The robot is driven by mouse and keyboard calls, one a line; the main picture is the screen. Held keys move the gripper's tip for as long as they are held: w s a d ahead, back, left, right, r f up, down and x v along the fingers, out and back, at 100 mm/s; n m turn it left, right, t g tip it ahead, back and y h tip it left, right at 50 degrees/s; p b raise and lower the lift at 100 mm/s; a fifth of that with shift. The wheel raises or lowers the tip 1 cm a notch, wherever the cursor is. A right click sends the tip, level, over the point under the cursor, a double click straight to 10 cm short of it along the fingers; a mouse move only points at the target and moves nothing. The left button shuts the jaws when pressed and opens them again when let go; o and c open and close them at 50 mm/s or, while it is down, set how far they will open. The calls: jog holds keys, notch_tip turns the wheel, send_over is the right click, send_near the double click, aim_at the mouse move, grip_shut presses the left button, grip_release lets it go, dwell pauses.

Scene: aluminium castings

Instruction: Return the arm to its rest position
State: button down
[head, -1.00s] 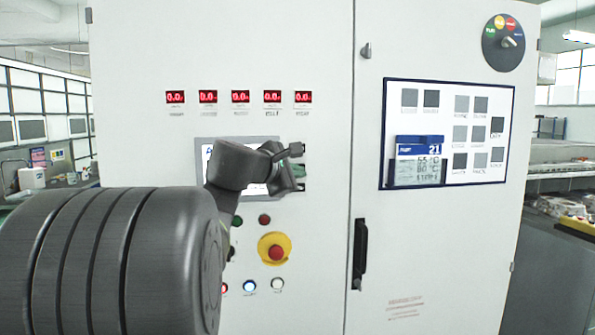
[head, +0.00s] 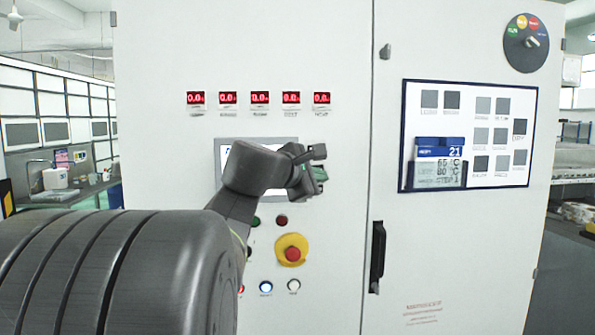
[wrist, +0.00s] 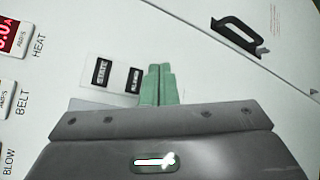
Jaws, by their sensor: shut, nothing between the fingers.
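My gripper (head: 318,175) is in front of the control cabinet (head: 345,130), at the right edge of the cabinet's screen (head: 228,150). My arm reaches in from the lower left and covers most of that screen. In the wrist view my gripper's green fingers (wrist: 158,84) are together with nothing between them. They point at the white cabinet face, near two small dark labels (wrist: 101,73). The gap between the fingertips and the panel cannot be told.
A red emergency stop (head: 292,254) on a yellow disc is below my gripper. A black door handle (head: 377,256) is to its lower right, also in the wrist view (wrist: 240,33). A framed board (head: 522,150) with a blue-topped card (head: 440,150) hangs on the right door.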

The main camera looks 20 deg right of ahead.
jog(key=shift+w, duration=0.1)
jog(key=s, duration=0.2)
jog(key=s+a, duration=0.1)
jog(key=s, duration=0.1)
dwell(0.6)
jog(key=shift+w+d, duration=0.1)
jog(key=shift+w, duration=0.1)
